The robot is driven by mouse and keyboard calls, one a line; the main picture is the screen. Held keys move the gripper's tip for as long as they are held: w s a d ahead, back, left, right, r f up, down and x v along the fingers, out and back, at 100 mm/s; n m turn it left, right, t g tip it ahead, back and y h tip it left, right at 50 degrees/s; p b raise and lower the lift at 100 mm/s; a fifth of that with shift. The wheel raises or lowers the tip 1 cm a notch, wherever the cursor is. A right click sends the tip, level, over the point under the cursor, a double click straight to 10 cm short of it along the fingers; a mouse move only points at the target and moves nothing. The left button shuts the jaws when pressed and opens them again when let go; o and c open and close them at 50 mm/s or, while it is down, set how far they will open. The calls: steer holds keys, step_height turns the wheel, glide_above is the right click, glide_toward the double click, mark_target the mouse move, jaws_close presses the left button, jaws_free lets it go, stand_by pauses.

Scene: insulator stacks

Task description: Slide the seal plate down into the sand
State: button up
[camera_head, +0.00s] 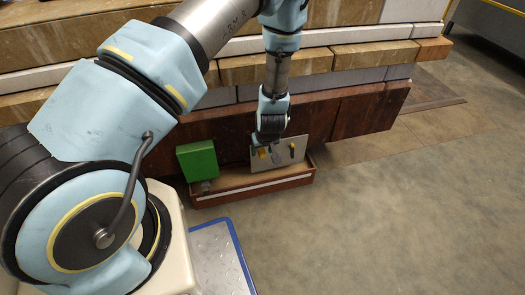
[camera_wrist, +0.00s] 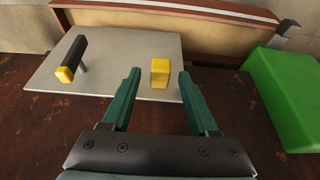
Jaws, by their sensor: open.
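The seal plate (camera_head: 279,160) is a flat light-grey plate at the tray, close to the dark wooden board; its lower edge is near the sand. It also fills the upper left of the wrist view (camera_wrist: 118,40). A yellow block (camera_wrist: 160,74) and a black handle with a yellow end (camera_wrist: 73,58) stick out from it. The sand (camera_head: 240,185) lies in a long brown tray (camera_head: 255,190). My gripper (camera_wrist: 157,74) is open, its green fingers on either side of the yellow block in the wrist view. Gaps show on both sides; depth is unclear.
A bright green box (camera_head: 197,160) stands at the tray's left end and at right in the wrist view (camera_wrist: 285,90). The dark wooden board (camera_head: 350,115) and stacked slabs (camera_head: 350,57) run behind. The floor (camera_head: 400,220) in front and right is clear.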

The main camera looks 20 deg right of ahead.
steer(key=shift+c, duration=0.2)
jaws_close()
stand_by(1.1)
